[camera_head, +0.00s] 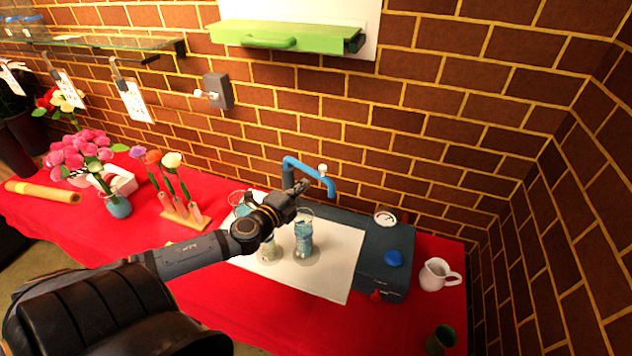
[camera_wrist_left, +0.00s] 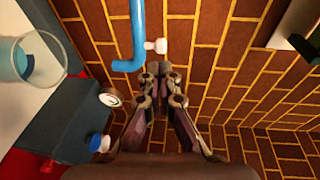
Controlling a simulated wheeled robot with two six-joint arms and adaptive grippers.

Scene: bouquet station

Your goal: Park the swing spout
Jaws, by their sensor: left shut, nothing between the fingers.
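The blue swing spout (camera_head: 308,170) rises behind the white mat and bends over to the right, with a white knob near its outlet end. In the left wrist view the spout (camera_wrist_left: 137,35) hangs down and hooks left, its white knob (camera_wrist_left: 156,46) just beyond my fingertips. My left gripper (camera_head: 303,186) is shut and empty, and in the head view it overlaps the area just below the spout. It also shows in the left wrist view (camera_wrist_left: 161,75). I cannot tell whether it touches the spout. My right gripper is not in view.
Glasses with blue contents (camera_head: 303,240) stand on the white mat (camera_head: 337,262) under my left arm. A dark blue box (camera_head: 385,245) with a gauge and blue knob is to the right, beside a white pitcher (camera_head: 436,275). Flowers (camera_head: 172,180) stand left.

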